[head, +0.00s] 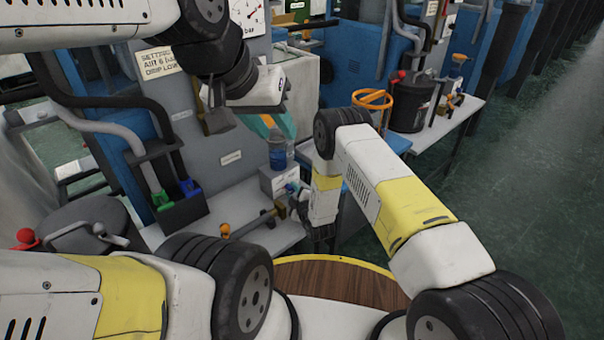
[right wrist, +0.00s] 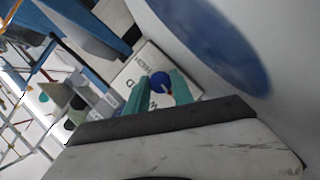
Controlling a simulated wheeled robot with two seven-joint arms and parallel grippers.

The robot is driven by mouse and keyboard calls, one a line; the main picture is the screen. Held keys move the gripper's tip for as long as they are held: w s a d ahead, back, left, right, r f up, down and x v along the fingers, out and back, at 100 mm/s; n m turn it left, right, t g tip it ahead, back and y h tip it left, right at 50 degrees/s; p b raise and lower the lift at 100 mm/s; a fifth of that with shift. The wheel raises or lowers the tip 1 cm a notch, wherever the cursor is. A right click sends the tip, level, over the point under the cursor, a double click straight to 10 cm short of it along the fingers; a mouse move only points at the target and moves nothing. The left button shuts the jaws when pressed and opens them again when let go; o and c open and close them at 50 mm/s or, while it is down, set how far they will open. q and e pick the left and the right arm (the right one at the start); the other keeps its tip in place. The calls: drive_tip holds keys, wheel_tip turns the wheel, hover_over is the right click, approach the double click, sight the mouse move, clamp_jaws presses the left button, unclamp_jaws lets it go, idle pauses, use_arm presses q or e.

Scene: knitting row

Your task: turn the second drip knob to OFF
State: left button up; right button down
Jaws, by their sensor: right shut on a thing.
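The blue drip knob (right wrist: 158,84) sits on the face of a white box with dark lettering (right wrist: 133,72) in the right wrist view. The lettering is turned and too small to read surely. The knob has a small pale and red pointer mark. My right gripper (right wrist: 163,93) has its teal fingertips on both sides of the knob, shut on it. In the head view the white box (head: 272,182) stands on the grey bench under a blue bottle, and my right gripper (head: 294,191) is at its right side. My left gripper (head: 250,120) is open and empty, above and left of the bottle.
The blue bottle (head: 278,150) stands close below my left gripper. A black holder with green and blue clips (head: 182,208) is at the left.

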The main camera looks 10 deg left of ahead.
idle(0.4)
drive_tip(key=c, duration=1.4)
unclamp_jaws()
